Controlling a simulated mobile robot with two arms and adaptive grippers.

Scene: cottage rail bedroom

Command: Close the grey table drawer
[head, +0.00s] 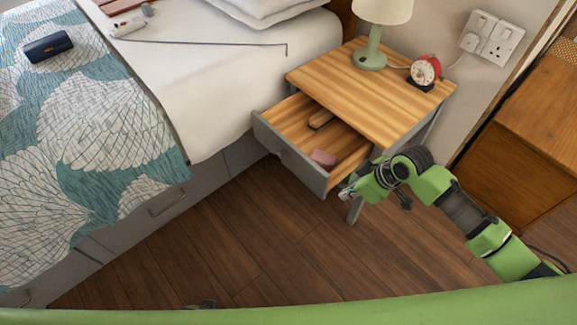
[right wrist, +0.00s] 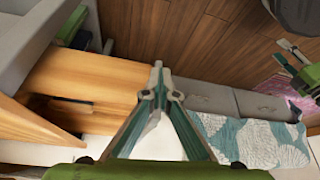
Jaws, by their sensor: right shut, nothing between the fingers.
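The grey table drawer (head: 290,156) stands pulled out of the wooden-topped bedside table (head: 350,85) in the head view. Its wooden inside is visible and holds a brown object (head: 320,118) and a pink object (head: 323,158). My right gripper (head: 347,191) is just beyond the near right corner of the drawer front, low beside it; I cannot tell whether they touch. In the right wrist view its fingertips (right wrist: 157,68) meet, with nothing between them. A green-and-grey part at the right edge there may be my left gripper, but its jaws are unclear.
The bed (head: 110,130) with a teal patterned cover is left of the drawer. A green lamp (head: 372,50) and red clock (head: 425,72) stand on the table. A wooden cabinet (head: 530,130) is at right. Bare wooden floor (head: 260,245) lies in front.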

